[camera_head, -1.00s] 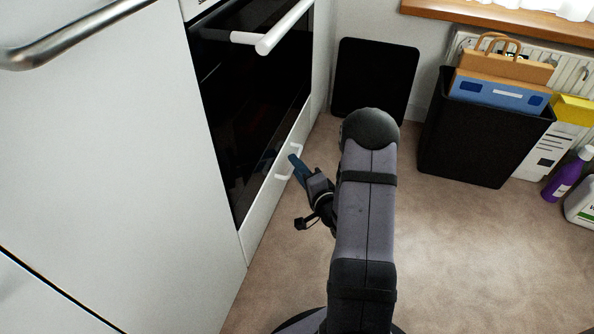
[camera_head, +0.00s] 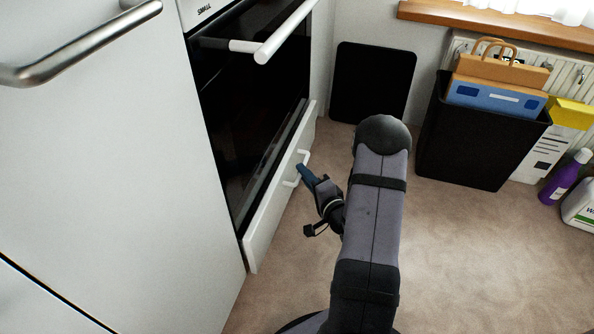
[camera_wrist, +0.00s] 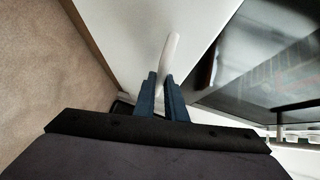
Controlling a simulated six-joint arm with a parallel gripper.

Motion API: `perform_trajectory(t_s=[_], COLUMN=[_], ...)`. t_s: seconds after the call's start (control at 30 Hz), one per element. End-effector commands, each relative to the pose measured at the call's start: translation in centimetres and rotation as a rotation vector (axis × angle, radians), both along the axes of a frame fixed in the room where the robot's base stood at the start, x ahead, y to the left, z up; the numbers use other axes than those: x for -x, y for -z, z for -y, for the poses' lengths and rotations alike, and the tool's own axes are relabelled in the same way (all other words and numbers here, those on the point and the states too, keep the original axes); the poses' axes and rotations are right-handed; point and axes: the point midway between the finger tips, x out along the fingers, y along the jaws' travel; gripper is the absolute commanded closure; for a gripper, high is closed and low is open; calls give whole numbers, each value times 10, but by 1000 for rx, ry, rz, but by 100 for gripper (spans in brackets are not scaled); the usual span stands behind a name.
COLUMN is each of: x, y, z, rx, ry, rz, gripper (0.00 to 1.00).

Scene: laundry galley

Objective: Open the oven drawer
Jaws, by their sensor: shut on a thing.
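The oven drawer (camera_head: 265,228) is the white front panel below the black oven door (camera_head: 250,110). It stands a little out from the oven, with a narrow gap along its top edge. Its white bar handle (camera_head: 300,170) is on the front. My gripper (camera_head: 303,172) is at the handle, reaching in from the right. In the wrist view, the blue fingers (camera_wrist: 162,95) are on either side of the white handle (camera_wrist: 170,52) and shut on it. The drawer front (camera_wrist: 130,35) lies behind it. The drawer's inside is hidden.
The oven door handle (camera_head: 275,40) sticks out above the drawer. A black panel (camera_head: 372,82) leans on the back wall. A black bin (camera_head: 470,140) with bags stands at right, with a purple bottle (camera_head: 566,178) beyond it. Carpeted floor (camera_head: 465,250) is clear in front.

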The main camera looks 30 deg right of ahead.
Motion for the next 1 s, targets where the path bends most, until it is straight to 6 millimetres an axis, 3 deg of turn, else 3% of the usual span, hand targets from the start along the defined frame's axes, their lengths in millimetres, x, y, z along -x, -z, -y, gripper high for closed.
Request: perform_trajectory(t_s=[0.7,1.0], x=[135,173], y=[-2,0], z=[133,171], rx=[-1,0], ry=[8,3], rz=[-2,-2], gripper=[100,100])
